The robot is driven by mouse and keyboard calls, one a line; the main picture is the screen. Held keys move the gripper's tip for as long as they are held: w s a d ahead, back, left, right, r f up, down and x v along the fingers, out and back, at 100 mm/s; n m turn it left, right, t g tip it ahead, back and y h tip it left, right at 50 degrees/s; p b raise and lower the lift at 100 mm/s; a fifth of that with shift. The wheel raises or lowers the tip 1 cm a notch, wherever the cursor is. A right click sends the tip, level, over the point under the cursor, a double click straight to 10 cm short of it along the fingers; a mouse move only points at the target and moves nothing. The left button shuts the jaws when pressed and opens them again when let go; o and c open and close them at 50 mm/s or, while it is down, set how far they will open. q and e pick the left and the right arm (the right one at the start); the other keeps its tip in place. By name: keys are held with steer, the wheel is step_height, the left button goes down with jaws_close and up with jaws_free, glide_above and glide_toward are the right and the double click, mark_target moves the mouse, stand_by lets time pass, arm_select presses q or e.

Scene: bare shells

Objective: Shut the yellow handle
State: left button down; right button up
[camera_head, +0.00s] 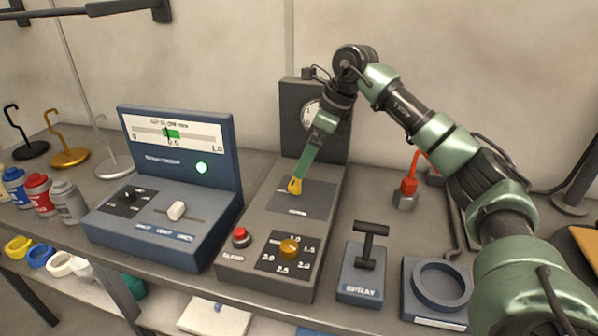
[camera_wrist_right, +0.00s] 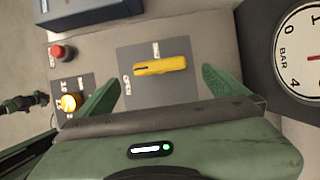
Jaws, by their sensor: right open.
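The yellow handle (camera_head: 295,186) sits on a dark plate (camera_head: 312,197) on the grey panel below the gauge. In the right wrist view the handle (camera_wrist_right: 160,66) lies lengthwise across the picture, with its left end towards the OPEN label (camera_wrist_right: 126,87). A second label (camera_wrist_right: 156,48), too small to read surely, stands beside its middle. My right gripper (camera_head: 303,170) is just above the handle in the head view. In the right wrist view its fingers (camera_wrist_right: 162,76) are spread, one towards each end of the handle, with nothing gripped. My left gripper is not seen.
The gauge (camera_head: 310,113) stands upright behind the plate. A red button (camera_head: 240,237) and an orange knob (camera_head: 289,248) are at the panel's front. A blue console (camera_head: 172,222) is on the left. A black SPRAY lever (camera_head: 370,230) and a ring holder (camera_head: 441,284) are right.

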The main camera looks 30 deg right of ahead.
mark_target(297, 185)
steer(key=x, duration=0.6)
steer(key=shift+a, duration=0.1)
steer(key=c, duration=1.3)
